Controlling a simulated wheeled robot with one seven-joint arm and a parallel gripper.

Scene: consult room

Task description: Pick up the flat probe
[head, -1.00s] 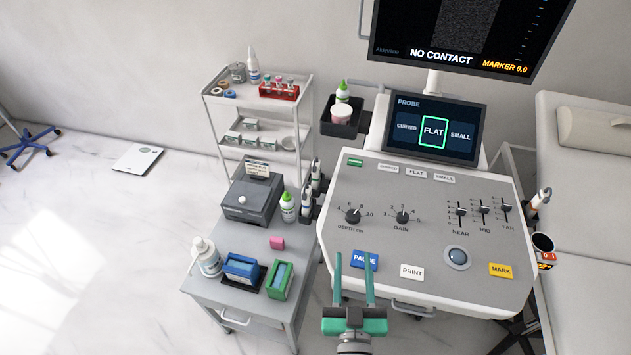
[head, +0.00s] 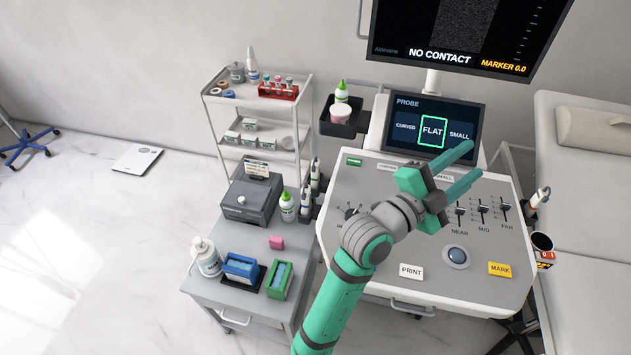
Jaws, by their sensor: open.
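White probes stand in holders around the ultrasound console (head: 385,285). One probe (head: 315,176) and another probe (head: 306,203) are at its left edge, and a third probe (head: 541,197) is at its right edge. I cannot tell from their shapes which is the flat one. The touch screen (head: 432,131) has FLAT outlined in green. My gripper (head: 471,163) is open and empty, above the upper right of the console, with its fingers pointing right. It is apart from all the probes. My arm hides part of the console's labels and knobs.
A grey cart (head: 212,282) with bottles, boxes and a pink block (head: 276,242) stands left of the console. The monitor (head: 450,35) is above.

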